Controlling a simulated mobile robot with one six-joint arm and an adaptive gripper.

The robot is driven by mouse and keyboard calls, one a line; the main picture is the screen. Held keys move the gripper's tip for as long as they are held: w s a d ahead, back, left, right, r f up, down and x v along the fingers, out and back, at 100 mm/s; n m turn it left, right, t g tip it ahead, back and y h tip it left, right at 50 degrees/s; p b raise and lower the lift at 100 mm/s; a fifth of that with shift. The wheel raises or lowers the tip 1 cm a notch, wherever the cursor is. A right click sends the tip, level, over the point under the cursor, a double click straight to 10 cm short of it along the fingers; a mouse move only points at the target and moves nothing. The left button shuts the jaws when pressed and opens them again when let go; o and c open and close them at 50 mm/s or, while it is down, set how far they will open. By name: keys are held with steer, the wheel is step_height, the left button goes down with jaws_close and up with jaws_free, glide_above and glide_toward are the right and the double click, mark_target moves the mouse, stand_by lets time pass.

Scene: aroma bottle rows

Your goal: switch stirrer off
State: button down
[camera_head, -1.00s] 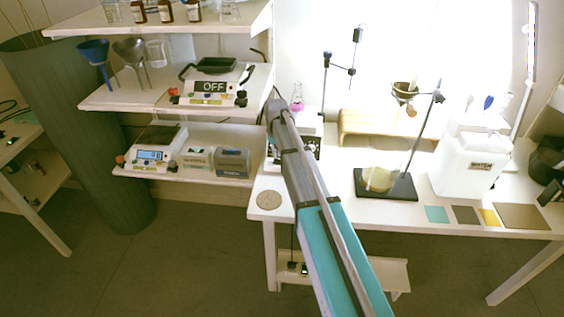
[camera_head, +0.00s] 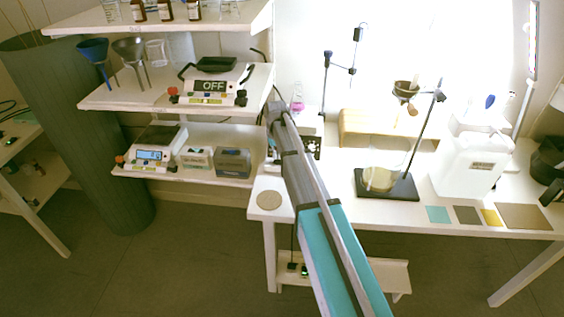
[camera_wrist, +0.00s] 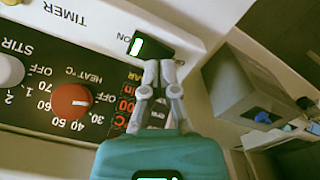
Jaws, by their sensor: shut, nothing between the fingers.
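The stirrer's front panel (camera_wrist: 45,60) fills the left of the wrist view, its lettering upside down. It has a pale STIR knob (camera_wrist: 8,70) and a red HEAT knob (camera_wrist: 72,101). A black rocker switch (camera_wrist: 140,45) with a lit green strip sits beside the letters ON. My gripper (camera_wrist: 158,68) is shut and empty, its fingertips at the switch's lower edge. I cannot tell whether they touch it. In the head view the stirrer (camera_head: 311,127) is partly hidden behind my arm, with a pink-liquid flask (camera_head: 297,104) above it.
A grey box-shaped device (camera_wrist: 245,85) stands right of the panel in the wrist view. A stand with a dark base (camera_head: 400,190) and a white canister (camera_head: 470,165) are right of my arm.

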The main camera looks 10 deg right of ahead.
mark_target(277, 162)
steer(key=shift+f+b, duration=0.8)
steer(key=shift+b, duration=0.05)
stand_by(0.7)
steer(key=shift+r, duration=0.15)
steer(key=shift+r+p, duration=3.35)
steer(key=shift+p, duration=0.25)
steer(key=shift+s, duration=0.3)
steer(key=s+r+m+p, duration=0.1)
steer(key=s+r+p, duration=0.1)
steer(key=s, duration=1.2)
steer(key=s+d+r+m+p, duration=0.1)
steer(key=s+r+p, duration=0.1)
steer(key=s, duration=1.2)
steer(key=shift+s+r, duration=0.15)
steer(key=shift+r, duration=0.05)
